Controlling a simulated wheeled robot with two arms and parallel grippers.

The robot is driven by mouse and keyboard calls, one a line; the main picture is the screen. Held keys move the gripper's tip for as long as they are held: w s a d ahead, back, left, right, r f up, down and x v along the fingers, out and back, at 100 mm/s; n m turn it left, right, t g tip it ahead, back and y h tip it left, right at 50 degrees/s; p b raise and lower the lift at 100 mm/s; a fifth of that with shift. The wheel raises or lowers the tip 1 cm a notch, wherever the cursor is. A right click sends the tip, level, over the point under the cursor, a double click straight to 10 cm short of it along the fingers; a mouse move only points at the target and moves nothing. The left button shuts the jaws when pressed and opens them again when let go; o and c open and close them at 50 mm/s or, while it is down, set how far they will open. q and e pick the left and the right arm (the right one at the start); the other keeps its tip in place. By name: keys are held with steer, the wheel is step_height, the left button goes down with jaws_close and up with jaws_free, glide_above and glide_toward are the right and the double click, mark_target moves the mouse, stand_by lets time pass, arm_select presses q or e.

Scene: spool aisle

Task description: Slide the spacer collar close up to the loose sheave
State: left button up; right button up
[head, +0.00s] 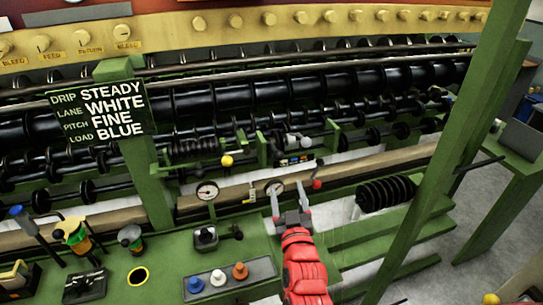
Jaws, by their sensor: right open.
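My right gripper (288,198) is at the end of a red arm that comes up from the bottom of the head view. Its two fingers are apart with nothing between them, above the front edge of the green bench. Black discs and rings sit on several dark shafts (330,88) behind it. I cannot tell which of them is the spacer collar or the loose sheave. The gripper is clear of these shafts. My left gripper is not in view.
A black ribbed roll (385,193) lies right of the gripper. A slanted green post (450,140) stands at right. A sign (97,115) hangs at left.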

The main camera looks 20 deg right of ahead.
mark_target(279, 159)
steer(key=shift+g, duration=0.5)
steer(key=w+d+p, duration=0.1)
steer(key=w+p, duration=0.1)
steer(key=w, duration=0.3)
steer(key=w+d+p, duration=0.1)
steer(key=w+p, duration=0.1)
steer(key=w, duration=0.4)
steer(key=w+d+f+p, duration=0.1)
steer(key=w+p, duration=0.1)
steer(key=w, duration=0.4)
steer(key=shift+f, duration=0.1)
jaws_close()
stand_by(0.7)
